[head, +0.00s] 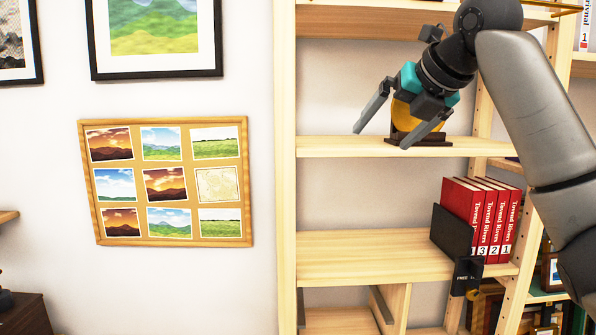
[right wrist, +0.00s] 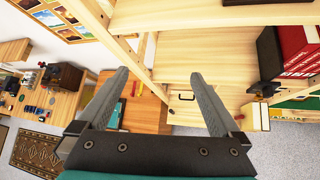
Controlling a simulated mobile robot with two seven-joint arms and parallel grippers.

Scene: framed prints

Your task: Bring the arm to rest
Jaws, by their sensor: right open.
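My right gripper (head: 391,123) hangs in front of the wooden shelf at the upper right of the head view, with its arm coming in from the right. Its two fingers are spread apart with nothing between them. It partly hides a yellow-orange object on a dark base (head: 424,138) on the upper shelf board. In the right wrist view the open fingers (right wrist: 160,95) point away over the floor and the shelf boards. My left gripper does not show.
A shelf (head: 360,262) holds red books (head: 482,215) beside a black bookend (head: 452,238). A corkboard (head: 151,247) with several prints hangs on the wall to the left. A framed print (head: 155,75) hangs above it. A patterned rug (right wrist: 36,152) lies on the floor.

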